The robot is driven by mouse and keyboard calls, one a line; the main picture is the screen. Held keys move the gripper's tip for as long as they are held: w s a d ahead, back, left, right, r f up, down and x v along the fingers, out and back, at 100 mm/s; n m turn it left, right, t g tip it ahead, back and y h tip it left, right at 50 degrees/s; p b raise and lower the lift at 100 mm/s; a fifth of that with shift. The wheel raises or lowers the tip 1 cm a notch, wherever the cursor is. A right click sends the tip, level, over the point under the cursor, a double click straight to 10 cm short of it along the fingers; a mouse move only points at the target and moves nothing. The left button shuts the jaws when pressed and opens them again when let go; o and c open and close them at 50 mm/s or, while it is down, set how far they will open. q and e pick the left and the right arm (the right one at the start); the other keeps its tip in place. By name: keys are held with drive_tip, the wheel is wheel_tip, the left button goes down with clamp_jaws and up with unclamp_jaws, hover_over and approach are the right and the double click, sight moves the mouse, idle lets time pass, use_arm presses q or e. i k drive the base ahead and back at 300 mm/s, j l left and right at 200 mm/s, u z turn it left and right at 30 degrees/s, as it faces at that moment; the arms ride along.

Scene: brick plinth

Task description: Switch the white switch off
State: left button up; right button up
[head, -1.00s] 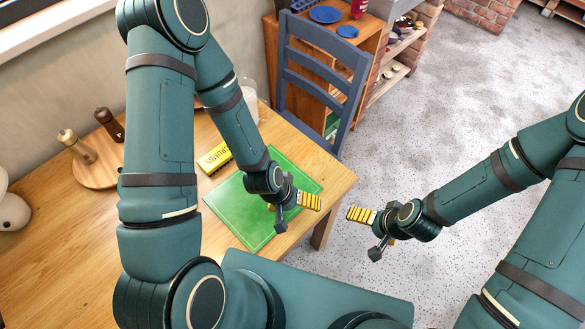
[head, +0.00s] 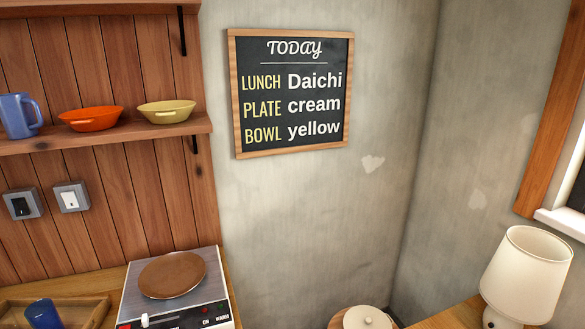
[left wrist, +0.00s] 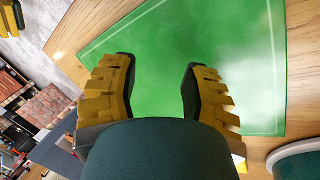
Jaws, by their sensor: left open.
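In the head view the white switch (head: 71,197) is a white rocker on a grey plate. It is mounted on the wooden plank wall at the left, below the shelf. A black switch (head: 22,204) sits just to its left on a similar plate. I cannot tell which way the white rocker is tipped. My left gripper (left wrist: 160,80) shows only in the left wrist view. It is open and empty, its two yellow-ribbed fingers apart over a green mat (left wrist: 235,40).
Below the switches stand a hot plate with a brown plate (head: 172,274) and a wooden tray (head: 95,312) with a blue cup (head: 42,313). The shelf (head: 110,137) above holds a mug and bowls. A chalkboard (head: 290,92) hangs right; a lamp (head: 526,275) stands far right.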

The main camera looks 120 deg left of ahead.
sight(71, 199)
drive_tip(key=u, duration=5.3)
